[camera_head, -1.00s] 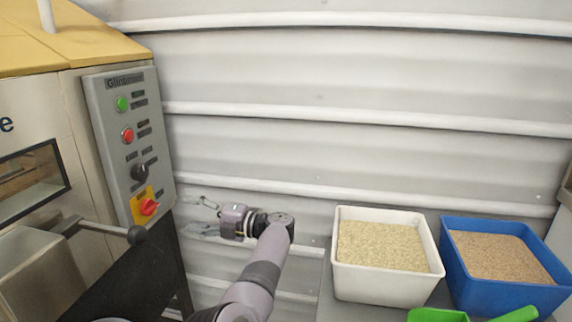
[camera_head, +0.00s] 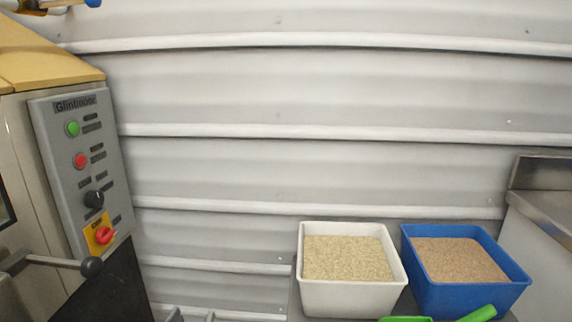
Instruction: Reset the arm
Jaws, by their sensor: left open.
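Only the two grey fingertips of my left gripper (camera_head: 192,316) show, at the bottom edge left of centre. They stand apart with a gap between them, and nothing shows in the gap. The rest of the left arm is below the picture. The fingertips are in front of the corrugated wall, right of the machine's dark lower part and left of the white tub (camera_head: 352,297). My right gripper is not in view.
The machine's control panel (camera_head: 82,170), with green and red buttons and a red switch, is at left. A lever with a black knob (camera_head: 92,267) juts out below. A blue tub (camera_head: 470,298), a green scoop (camera_head: 478,314) and a metal surface (camera_head: 543,206) are at right.

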